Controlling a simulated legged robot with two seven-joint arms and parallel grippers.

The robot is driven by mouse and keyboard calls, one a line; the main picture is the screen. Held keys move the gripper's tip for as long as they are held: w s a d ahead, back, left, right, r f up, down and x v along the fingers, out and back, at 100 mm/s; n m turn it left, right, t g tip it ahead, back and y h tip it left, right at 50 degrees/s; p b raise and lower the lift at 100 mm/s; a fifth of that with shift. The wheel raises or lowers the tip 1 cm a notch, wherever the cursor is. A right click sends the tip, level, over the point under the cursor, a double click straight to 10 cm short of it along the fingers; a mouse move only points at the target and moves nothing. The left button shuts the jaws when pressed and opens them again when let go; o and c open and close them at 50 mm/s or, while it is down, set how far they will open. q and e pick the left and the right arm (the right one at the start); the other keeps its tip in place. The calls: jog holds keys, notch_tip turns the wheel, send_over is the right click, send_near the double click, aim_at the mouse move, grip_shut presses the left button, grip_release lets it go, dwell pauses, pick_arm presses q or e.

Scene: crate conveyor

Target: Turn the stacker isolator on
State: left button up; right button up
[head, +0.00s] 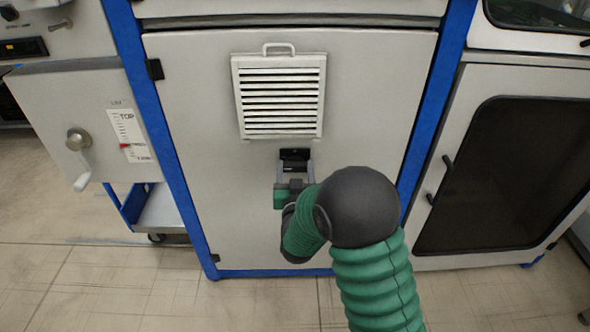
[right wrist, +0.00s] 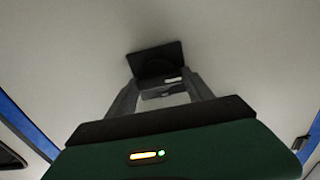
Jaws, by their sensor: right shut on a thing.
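The stacker isolator (head: 295,154) is a small black plate on the pale cabinet door, below the louvred vent. In the right wrist view, the gripper (right wrist: 164,84) is closed on the isolator's handle, which is mostly hidden between the fingers. I cannot tell which way the handle points. My left gripper is not in view.
The louvred vent (head: 281,97) with a top handle sits just above. Blue frame posts (head: 428,110) flank the door. A grey box with a crank (head: 78,140) stands at left, and a dark-windowed cabinet door (head: 505,175) at right. The floor in front is clear.

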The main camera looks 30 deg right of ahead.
jog(key=m+b, duration=0.2)
jog(key=m, duration=0.3)
jog(key=shift+s+f, duration=0.1)
jog(key=shift+f, duration=0.05)
jog(key=m+b, duration=0.2)
jog(key=m, duration=0.1)
jog(key=shift+d+f+m, duration=0.1)
jog(key=shift+m, duration=0.2)
jog(key=m+b, duration=0.3)
jog(key=m, duration=0.1)
jog(key=shift+s+f+m, duration=0.1)
jog(key=shift+f+m, duration=0.05)
jog(key=shift+m, duration=0.15)
jog(key=m+b, duration=0.3)
jog(key=m, duration=0.1)
jog(key=shift+d, duration=0.1)
jog(key=shift+m, duration=0.3)
jog(key=o, duration=1.4)
jog(key=shift+c, duration=0.2)
